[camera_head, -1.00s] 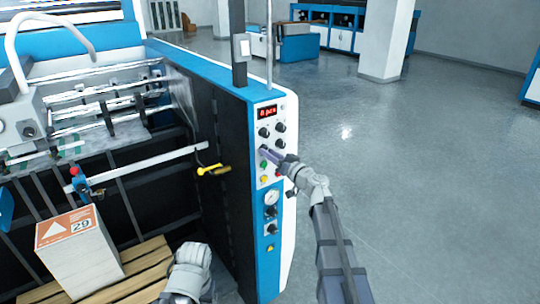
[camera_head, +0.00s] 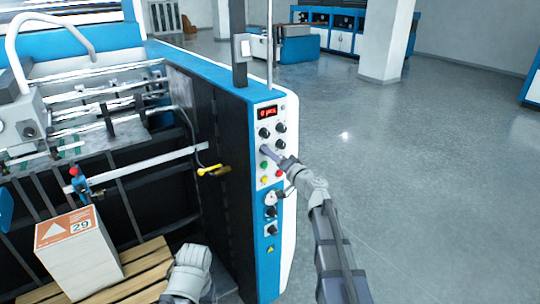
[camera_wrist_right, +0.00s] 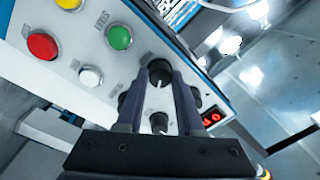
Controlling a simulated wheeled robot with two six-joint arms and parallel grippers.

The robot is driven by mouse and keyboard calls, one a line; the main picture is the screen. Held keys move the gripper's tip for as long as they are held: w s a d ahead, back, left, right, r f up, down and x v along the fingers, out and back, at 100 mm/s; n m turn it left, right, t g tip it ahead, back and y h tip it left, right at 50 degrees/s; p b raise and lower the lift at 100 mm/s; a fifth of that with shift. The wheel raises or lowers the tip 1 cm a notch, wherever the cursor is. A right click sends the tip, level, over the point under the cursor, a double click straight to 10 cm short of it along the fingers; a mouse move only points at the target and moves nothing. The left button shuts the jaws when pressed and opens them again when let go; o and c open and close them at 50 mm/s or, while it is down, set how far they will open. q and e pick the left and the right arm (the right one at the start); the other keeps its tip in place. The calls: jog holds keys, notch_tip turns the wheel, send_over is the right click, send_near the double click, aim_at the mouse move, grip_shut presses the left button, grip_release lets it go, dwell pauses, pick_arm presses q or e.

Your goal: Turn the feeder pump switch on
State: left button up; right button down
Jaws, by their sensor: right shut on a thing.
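The control panel (camera_head: 259,205) is on the blue and white end of the machine. My right gripper (camera_head: 266,151) reaches it from the right and is shut on a black rotary switch, the lower left one of a group of dark knobs below the red display (camera_head: 267,112). In the right wrist view the black switch (camera_wrist_right: 159,76) sits between the two fingertips. Its label is too small to read, so I cannot confirm it is the feeder pump switch. My left arm shows at the bottom; its fingers are out of view.
A yellow-handled lever (camera_head: 213,170) sticks out left of the panel. The floor at right is clear.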

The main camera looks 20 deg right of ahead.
dwell(0.3)
jog(key=c, duration=0.5)
grip_release()
jog(key=shift+c, duration=0.2)
jog(key=v, duration=0.7)
jog(key=shift+s, duration=0.4)
jog(key=shift+d+f, duration=0.1)
jog(key=shift+d, duration=0.05)
